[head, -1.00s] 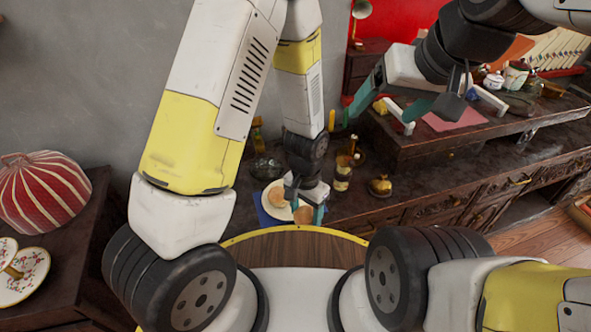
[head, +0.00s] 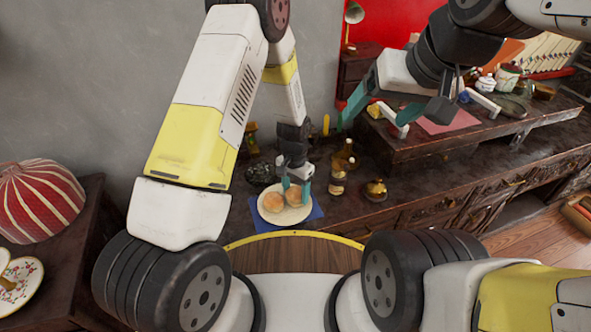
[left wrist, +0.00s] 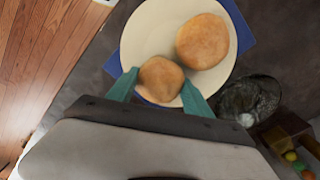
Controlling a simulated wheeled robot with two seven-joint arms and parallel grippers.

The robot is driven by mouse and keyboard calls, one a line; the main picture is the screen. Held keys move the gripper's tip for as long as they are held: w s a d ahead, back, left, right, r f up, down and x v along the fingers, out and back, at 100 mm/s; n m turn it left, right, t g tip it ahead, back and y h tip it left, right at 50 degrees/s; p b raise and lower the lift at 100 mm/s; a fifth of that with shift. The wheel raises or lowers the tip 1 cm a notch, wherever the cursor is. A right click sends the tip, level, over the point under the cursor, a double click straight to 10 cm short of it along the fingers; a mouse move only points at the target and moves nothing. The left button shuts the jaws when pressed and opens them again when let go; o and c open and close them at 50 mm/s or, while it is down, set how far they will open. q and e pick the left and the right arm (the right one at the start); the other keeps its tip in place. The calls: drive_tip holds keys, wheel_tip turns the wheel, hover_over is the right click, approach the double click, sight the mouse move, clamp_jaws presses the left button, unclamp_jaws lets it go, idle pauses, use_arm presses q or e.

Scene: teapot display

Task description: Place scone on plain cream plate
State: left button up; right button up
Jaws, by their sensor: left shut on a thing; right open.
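The cream plate (head: 285,220) lies on a blue cloth (head: 316,207) on the dark wooden surface. A round golden-brown scone (head: 272,203) sits on it, on the left in the head view; it also shows in the left wrist view (left wrist: 202,41). My left gripper (head: 296,191) is shut on a second scone (head: 294,198), seen between the teal fingers in the left wrist view (left wrist: 160,78). The held scone is over the plate, near its rim. I cannot tell whether it touches the plate. My right gripper (head: 383,108) is open and empty, above the raised shelf.
A dark glass bowl (head: 261,174) stands left of the plate. Brown bottles (head: 338,180) and a small brass pot (head: 375,190) stand to its right. The raised shelf (head: 425,148) holds a pink cloth (head: 447,120) and jars.

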use_arm(q)
drive_tip(key=shift+f, duration=0.15)
drive_tip(key=o, duration=1.4)
wheel_tip(320, 180, up, 12)
wheel_tip(320, 180, up, 9)
drive_tip(key=n+t, duration=0.1)
hover_over(295, 191)
drive_tip(key=a, duration=0.3)
drive_tip(key=s+a+r+n+t+h, duration=0.1)
drive_tip(key=s+a+r, duration=0.2)
drive_tip(key=r, duration=0.3)
drive_tip(key=s+a+r+n+t+h, duration=0.1)
drive_tip(key=s+a+r+n, duration=0.1)
drive_tip(key=r, duration=0.3)
drive_tip(key=s+a+r+n+t, duration=0.1)
drive_tip(key=s+a+r, duration=0.1)
drive_tip(key=s, duration=0.3)
drive_tip(key=s+a+r+n+t, duration=0.1)
drive_tip(key=s+a+r, duration=0.1)
drive_tip(key=s+r, duration=0.2)
drive_tip(key=s+a+r+n+t, duration=0.1)
drive_tip(key=s+a+r, duration=0.1)
drive_tip(key=s, duration=0.3)
drive_tip(key=shift+v, duration=0.85)
